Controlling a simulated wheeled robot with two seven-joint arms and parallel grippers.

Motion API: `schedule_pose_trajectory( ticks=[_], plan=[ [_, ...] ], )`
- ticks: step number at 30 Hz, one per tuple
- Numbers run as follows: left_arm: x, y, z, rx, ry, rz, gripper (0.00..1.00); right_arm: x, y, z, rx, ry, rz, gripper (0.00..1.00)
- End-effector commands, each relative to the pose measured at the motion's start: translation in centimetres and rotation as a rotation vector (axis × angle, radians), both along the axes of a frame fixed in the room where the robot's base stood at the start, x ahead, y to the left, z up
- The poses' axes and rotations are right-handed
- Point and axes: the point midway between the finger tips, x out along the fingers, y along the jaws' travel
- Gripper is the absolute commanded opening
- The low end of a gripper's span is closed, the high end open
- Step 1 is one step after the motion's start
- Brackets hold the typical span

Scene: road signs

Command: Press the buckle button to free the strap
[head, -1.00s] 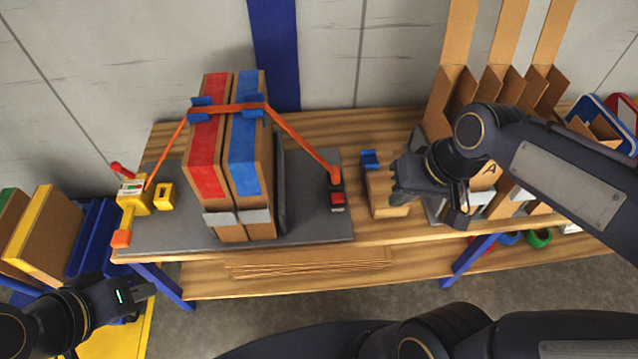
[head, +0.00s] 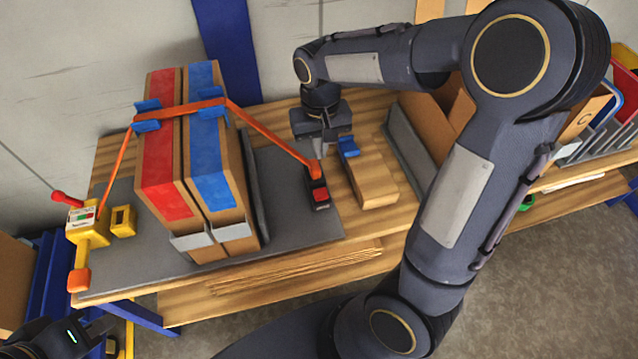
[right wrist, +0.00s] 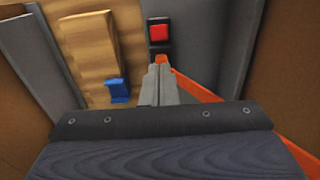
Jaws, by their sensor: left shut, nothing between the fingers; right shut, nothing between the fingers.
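The black buckle (head: 317,190) with its red button (head: 320,195) sits on the grey mat, right of the boxes. The red button also shows in the right wrist view (right wrist: 159,33). The orange strap (head: 270,133) runs from the buckle over two tall boxes (head: 200,170) to the yellow tensioner (head: 85,225) at the left. My right gripper (head: 318,157) is shut and empty, pointing down just behind the buckle, near the strap end. In the right wrist view its fingertips (right wrist: 161,68) overlap the strap end; contact cannot be told. My left gripper (head: 100,328) is shut and empty at the lower left.
A wooden block (head: 370,180) with a blue clip (head: 348,146) stands just right of the buckle. Cardboard dividers (head: 430,115) stand further right, partly behind my right arm. A yellow block (head: 123,220) lies by the tensioner. The mat's front (head: 290,240) is clear.

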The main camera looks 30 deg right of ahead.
Motion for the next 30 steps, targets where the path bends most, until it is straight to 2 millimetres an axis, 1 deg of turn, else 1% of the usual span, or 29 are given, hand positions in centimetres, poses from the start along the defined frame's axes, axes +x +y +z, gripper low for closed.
schedule_pose_trajectory(
  ticks=[5,12,18,21,24,30],
  plan=[
    [0.0,0.0,-0.6,0.0,0.0,0.0,0.0,-0.1,0.0,-2.1,-0.001,0.004,0.0,0.0],
    [0.0,0.0,-1.7,0.0,0.0,0.0,0.0,-0.2,0.0,-7.4,-0.001,0.008,0.0,0.0],
    [0.0,0.0,-2.5,0.0,0.0,0.0,0.0,-0.1,0.0,-11.2,-0.001,0.006,0.0,0.0],
    [0.0,0.0,-2.8,0.0,0.0,0.0,0.0,-0.1,0.0,-12.5,0.0,0.003,0.0,0.0],
    [0.0,0.0,-2.9,0.0,0.0,0.0,0.0,-0.1,0.0,-13.4,0.0,0.002,0.0,0.0],
    [0.0,0.0,-3.0,0.0,0.0,0.0,0.0,-0.1,0.0,-13.9,0.0,0.001,0.0,0.0]
  ],
)
